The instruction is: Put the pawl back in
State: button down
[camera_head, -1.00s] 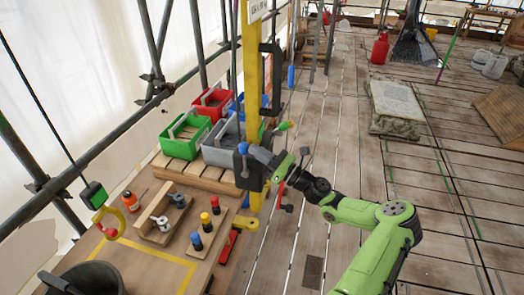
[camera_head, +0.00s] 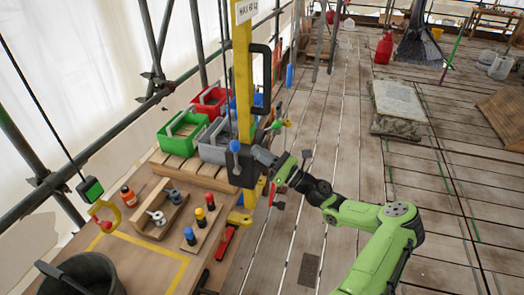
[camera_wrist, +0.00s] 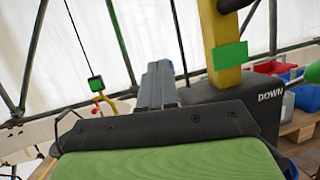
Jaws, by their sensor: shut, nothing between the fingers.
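My gripper (camera_head: 260,154) is at the black housing (camera_head: 243,168) on the yellow post (camera_head: 243,75). In the wrist view its grey fingers (camera_wrist: 157,84) are together with nothing between them, left of the post and the housing (camera_wrist: 240,97) marked DOWN. The housing partly hides the fingertips in the head view, so I cannot tell whether they touch it. A blue-knobbed lever (camera_head: 235,147) stands at the housing's near side. I cannot single out the pawl. Grey metal parts lie in a wooden tray (camera_head: 154,206) on the bench.
Several pegs with coloured caps stand in a wooden block (camera_head: 203,225) on the bench (camera_head: 140,262). Green (camera_head: 172,142), red (camera_head: 204,110) and grey (camera_head: 210,155) bins stand behind. A black bucket (camera_head: 85,280) is at the front left. The plank floor right of the post is mostly clear.

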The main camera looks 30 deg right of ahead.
jog(key=s+d+b, duration=0.2)
jog(key=s+d, duration=0.2)
jog(key=s, duration=0.4)
jog(key=shift+s+d, duration=0.25)
jog(key=shift+s, duration=0.1)
